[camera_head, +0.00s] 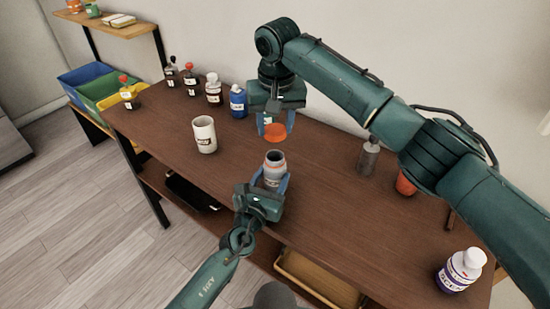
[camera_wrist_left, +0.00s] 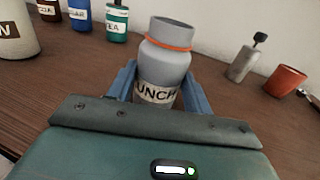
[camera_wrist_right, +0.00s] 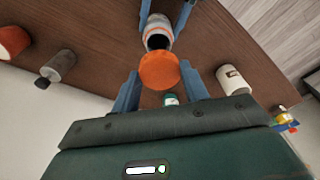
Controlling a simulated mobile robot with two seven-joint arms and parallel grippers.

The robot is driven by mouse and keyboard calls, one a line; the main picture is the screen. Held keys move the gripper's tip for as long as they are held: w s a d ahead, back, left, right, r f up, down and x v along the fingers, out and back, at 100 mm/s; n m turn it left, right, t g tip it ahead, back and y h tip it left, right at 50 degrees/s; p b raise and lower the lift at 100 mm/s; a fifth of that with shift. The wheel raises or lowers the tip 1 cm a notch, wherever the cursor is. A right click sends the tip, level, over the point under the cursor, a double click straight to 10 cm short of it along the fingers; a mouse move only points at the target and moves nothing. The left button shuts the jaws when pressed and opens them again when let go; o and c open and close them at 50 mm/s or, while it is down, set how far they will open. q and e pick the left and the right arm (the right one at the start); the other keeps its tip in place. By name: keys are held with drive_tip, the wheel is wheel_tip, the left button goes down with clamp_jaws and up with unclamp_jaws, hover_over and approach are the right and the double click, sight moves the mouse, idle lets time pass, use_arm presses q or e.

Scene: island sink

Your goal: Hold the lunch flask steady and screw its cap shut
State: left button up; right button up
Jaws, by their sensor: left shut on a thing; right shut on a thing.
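The lunch flask (camera_head: 274,166) is grey with an orange ring at its neck, and its mouth is open. It stands upright near the table's front edge, and its label shows in the left wrist view (camera_wrist_left: 158,92). My left gripper (camera_head: 274,184) is shut around the flask's body from the front. The orange cap (camera_head: 275,131) is in my right gripper (camera_head: 274,124), which is shut on it above and behind the flask. In the right wrist view the cap (camera_wrist_right: 159,71) sits between the fingertips, apart from the flask's dark open mouth (camera_wrist_right: 158,41).
A white mug-like container (camera_head: 203,135) stands left of the flask. Several bottles, including a blue one (camera_head: 238,101), line the back left. A grey bottle (camera_head: 368,157) and orange cup (camera_head: 405,183) stand right; a white-purple bottle (camera_head: 461,270) is front right. The table (camera_head: 325,210) right of the flask is clear.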

hover_over(274, 163)
drive_tip(key=w, duration=0.2)
drive_tip(key=shift+d+f, duration=0.1)
drive_tip(key=shift+f, duration=2.1)
drive_tip(key=shift+f, duration=0.85)
drive_tip(key=shift+f, duration=0.55)
drive_tip(key=m+g, duration=0.1)
drive_tip(key=m, duration=1.3)
drive_tip(key=m+g+h, duration=0.1)
drive_tip(key=m, duration=1.4)
drive_tip(key=shift+w+f, duration=0.1)
drive_tip(key=shift+w, duration=0.05)
